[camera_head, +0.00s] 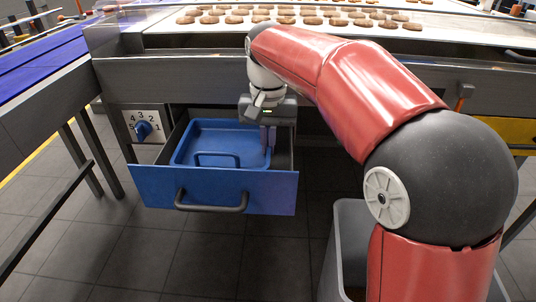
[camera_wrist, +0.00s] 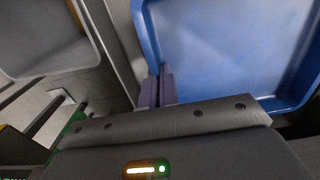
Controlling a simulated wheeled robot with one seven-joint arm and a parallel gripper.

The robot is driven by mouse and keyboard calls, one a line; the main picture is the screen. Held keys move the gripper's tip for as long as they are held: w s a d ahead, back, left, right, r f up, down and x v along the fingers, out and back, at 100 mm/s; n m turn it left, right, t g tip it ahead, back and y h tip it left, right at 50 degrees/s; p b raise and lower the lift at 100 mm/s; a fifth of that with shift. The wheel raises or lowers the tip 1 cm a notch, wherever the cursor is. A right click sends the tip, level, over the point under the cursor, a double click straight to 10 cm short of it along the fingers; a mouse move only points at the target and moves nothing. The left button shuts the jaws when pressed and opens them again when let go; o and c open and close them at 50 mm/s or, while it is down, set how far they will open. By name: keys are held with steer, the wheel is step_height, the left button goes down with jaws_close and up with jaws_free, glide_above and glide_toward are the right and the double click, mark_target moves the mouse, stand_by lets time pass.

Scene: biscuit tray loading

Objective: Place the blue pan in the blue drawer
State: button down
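The blue pan (camera_head: 205,134) is inside the open blue drawer (camera_head: 150,188), upright, with its handle towards the drawer's front. I cannot tell whether its underside touches the drawer floor. My gripper (camera_head: 267,138) points down at the pan's right side. In the wrist view, my gripper's fingers (camera_wrist: 157,88) are close together at the edge of the pan (camera_wrist: 225,45) and appear shut on its rim. The drawer has a dark bar handle (camera_head: 211,207) on its front.
A dial (camera_head: 144,130) with numbers is left of the drawer. Above is a conveyor with several biscuits (camera_head: 310,18). A grey bin (camera_head: 345,225) stands on the floor to the right. A blue conveyor (camera_head: 40,65) runs at the left. The floor before the drawer is clear.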

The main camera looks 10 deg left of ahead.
steer(key=shift+f, duration=1.6)
steer(key=c, duration=1.7)
jaws_free()
steer(key=shift+f, duration=0.15)
